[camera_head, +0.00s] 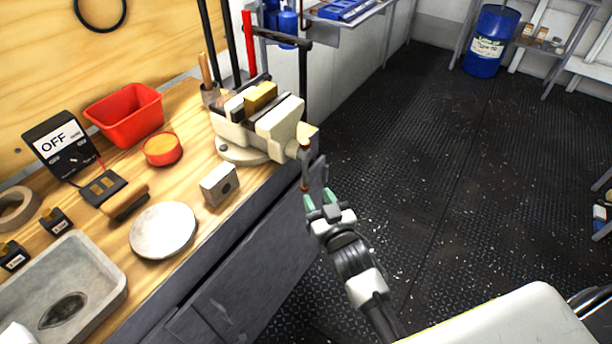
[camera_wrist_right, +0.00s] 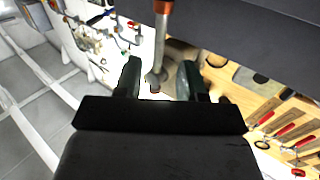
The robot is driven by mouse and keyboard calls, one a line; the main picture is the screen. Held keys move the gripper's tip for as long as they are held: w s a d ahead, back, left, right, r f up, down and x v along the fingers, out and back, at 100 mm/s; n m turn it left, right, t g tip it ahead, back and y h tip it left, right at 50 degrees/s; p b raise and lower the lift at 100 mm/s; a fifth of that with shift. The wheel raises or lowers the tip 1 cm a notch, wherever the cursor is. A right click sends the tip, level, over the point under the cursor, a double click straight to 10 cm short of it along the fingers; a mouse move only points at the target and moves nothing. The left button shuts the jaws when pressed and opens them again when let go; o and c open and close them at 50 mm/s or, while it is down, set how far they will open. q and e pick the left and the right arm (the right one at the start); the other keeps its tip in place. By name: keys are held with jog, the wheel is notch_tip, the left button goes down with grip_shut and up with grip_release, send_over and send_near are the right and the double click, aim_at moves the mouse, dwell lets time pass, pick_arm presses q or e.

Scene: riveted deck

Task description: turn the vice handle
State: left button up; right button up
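The cream vice (camera_head: 272,128) is mounted at the right corner of the wooden workbench, with a yellowish block (camera_head: 260,97) between its jaws. Its handle (camera_head: 305,168) is a thin grey bar with orange-brown ends, hanging roughly upright on the vice's near right side. My right gripper (camera_head: 319,201) is open just below and beside the handle's lower end. In the right wrist view the handle (camera_wrist_right: 161,42) shows between the two spread fingers, with a gap on each side; I cannot tell its exact depth. My left gripper is not in view.
On the bench (camera_head: 195,247) are a grey block (camera_head: 220,184), a white disc (camera_head: 163,230), a red bin (camera_head: 125,111), a red round tin (camera_head: 162,150) and a grey tray (camera_head: 108,270). A blue drum (camera_head: 485,45) stands far back.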

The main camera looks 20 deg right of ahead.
aim_at(306, 178)
jog(key=w, duration=0.8)
jog(key=shift+w+a, duration=0.15)
jog(key=shift+a, duration=0.15)
grip_shut()
